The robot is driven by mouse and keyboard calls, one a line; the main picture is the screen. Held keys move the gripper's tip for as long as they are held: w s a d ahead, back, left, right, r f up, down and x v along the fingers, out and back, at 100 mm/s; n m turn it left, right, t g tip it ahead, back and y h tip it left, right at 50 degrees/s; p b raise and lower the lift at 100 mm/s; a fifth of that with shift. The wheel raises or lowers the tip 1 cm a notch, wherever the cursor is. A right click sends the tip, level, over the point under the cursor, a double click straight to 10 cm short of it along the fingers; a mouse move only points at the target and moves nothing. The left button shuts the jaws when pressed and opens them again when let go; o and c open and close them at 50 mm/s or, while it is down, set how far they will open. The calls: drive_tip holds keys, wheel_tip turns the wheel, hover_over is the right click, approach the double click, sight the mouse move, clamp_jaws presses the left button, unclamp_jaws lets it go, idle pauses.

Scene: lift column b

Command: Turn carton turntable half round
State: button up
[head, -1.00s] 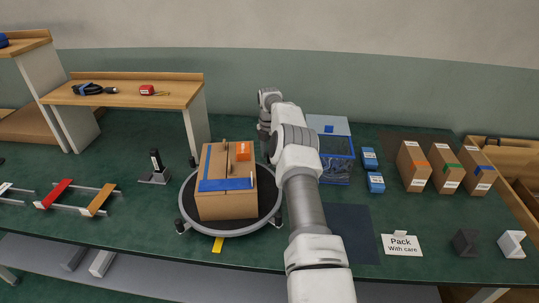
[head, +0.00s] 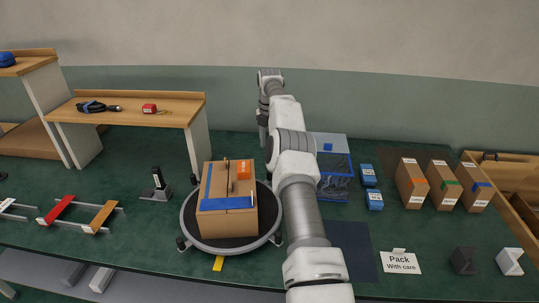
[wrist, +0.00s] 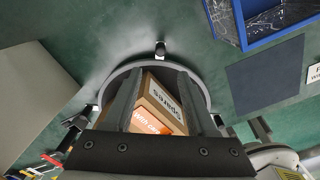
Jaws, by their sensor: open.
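The brown carton (head: 228,222) stands upright on the round turntable (head: 188,229), a dark disc with a pale grey rim. The carton has blue tape, an orange label and an upright brown piece on top. In the wrist view, the carton (wrist: 158,97) shows the word SPARES and its orange label, and the turntable rim (wrist: 205,88) curves behind it. My gripper (wrist: 157,78) is open, its two dark fingers apart with the carton seen between and beyond them. No contact is clear.
A yellow mark (head: 218,263) lies at the turntable's front. A small black stand (head: 157,182) is on the left. A blue-edged clear bin (head: 335,183), small blue boxes (head: 375,199) and several cartons (head: 411,183) are on the right. A wooden shelf (head: 150,104) stands behind left.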

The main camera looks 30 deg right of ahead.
drive_tip(key=shift+r+p, duration=1.3)
drive_tip(key=shift+r, duration=1)
drive_tip(key=shift+c, duration=0.4)
